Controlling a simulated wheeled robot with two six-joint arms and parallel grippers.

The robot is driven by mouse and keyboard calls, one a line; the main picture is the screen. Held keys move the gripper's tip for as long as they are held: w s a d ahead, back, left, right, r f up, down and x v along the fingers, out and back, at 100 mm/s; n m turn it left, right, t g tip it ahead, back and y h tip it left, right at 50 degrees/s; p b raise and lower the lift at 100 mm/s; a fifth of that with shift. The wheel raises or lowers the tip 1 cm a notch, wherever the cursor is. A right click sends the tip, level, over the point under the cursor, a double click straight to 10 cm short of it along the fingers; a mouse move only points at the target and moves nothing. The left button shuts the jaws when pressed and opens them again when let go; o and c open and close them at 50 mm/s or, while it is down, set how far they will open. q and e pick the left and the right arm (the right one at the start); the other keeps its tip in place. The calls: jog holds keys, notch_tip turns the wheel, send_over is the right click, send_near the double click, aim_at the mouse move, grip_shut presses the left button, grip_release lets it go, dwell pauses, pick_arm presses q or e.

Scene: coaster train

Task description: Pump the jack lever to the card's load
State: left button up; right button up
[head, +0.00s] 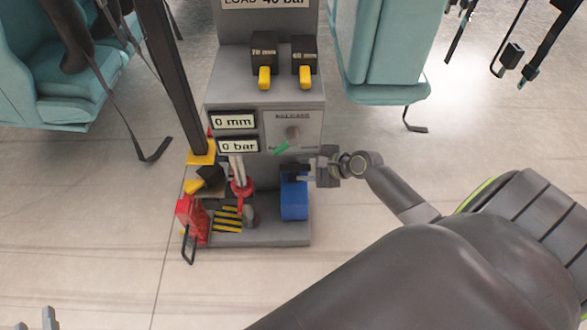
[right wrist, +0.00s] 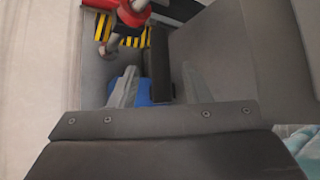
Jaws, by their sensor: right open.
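The card (head: 265,3) at the top of the grey console reads "LOAD 40 bar", its upper edge cut off. Two displays read "0 mm" (head: 233,121) and "0 bar" (head: 238,146). A blue pump body (head: 294,202) stands on the console's base, with a black bar, seemingly the lever, above it. My right gripper (head: 308,170) is open at this bar. In the right wrist view, the black bar (right wrist: 160,62) stands between the spread fingers; contact cannot be told. My left gripper (head: 35,318) shows only its fingertips at the bottom left, apart and empty.
A green-handled valve (head: 287,142) is on the console's front. Two black blocks with yellow tabs (head: 264,77) sit above. A red jack part (head: 242,188), striped plate (head: 228,218) and red box (head: 191,218) stand left of the pump. Teal seats (head: 385,50) flank the console.

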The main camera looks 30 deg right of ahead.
aim_at(297, 168)
jog(key=b+x, duration=0.1)
jog(key=x, duration=0.3)
jog(key=shift+w+a+f, duration=0.1)
pick_arm(q)
notch_tip(297, 168, up, 12)
jog(key=m+t, duration=0.1)
jog(key=t, duration=0.6)
jog(key=shift+d+m+t+b, duration=0.3)
jog(key=shift+d, duration=0.05)
pick_arm(e)
jog(key=shift+w+a, duration=0.1)
pick_arm(q)
jog(key=shift+s, duration=0.1)
pick_arm(e)
jog(key=shift+c, duration=0.4)
grip_shut()
